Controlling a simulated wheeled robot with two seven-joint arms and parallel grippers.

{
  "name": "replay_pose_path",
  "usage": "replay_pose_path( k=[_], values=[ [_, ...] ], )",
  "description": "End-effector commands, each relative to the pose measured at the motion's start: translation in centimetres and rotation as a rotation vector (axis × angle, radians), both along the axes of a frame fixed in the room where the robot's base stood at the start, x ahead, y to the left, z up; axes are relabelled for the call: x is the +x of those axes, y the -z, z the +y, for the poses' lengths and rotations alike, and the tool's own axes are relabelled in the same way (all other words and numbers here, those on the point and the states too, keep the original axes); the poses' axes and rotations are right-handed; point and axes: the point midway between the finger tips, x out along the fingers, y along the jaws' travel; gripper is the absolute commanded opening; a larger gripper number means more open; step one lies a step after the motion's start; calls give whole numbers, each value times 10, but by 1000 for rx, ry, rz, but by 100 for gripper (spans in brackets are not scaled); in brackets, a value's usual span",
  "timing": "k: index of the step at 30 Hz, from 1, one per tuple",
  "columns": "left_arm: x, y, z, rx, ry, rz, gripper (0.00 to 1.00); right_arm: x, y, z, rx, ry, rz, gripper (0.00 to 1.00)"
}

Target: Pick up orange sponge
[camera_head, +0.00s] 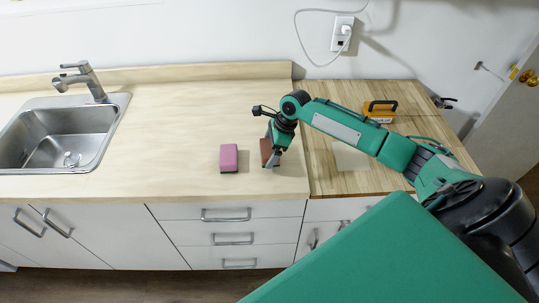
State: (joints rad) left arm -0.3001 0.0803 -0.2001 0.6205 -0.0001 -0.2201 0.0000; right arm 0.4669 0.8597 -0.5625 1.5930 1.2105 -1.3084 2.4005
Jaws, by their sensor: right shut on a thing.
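My right gripper (273,160) points down at the counter, near the seam between its two parts. It is shut on a brownish-orange block, the orange sponge (266,151), which shows at the left side of the fingers. The fingers and wrist hide part of the sponge. The fingertips are at or just above the counter surface; I cannot tell if the sponge touches it. My left gripper is not in view.
A pink sponge (229,158) lies on the counter (170,130), left of my right gripper. A sink (65,137) with a faucet (85,79) is at the left. A yellow-and-black object (380,110) stands on the right counter. Drawers (232,228) are below.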

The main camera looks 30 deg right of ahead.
Motion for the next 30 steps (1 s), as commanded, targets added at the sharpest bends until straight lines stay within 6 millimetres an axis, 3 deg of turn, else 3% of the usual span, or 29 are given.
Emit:
replay_pose_path(
  k=[15, 21, 30],
  values=[
    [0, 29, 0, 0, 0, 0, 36, 1, -137, 0, -1, 0, -6, 69],
    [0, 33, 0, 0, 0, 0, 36, 1, -164, 0, -1, -1, -1, 69],
    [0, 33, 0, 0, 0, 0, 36, 0, -172, 0, 0, 0, 0, 69]
  ],
)
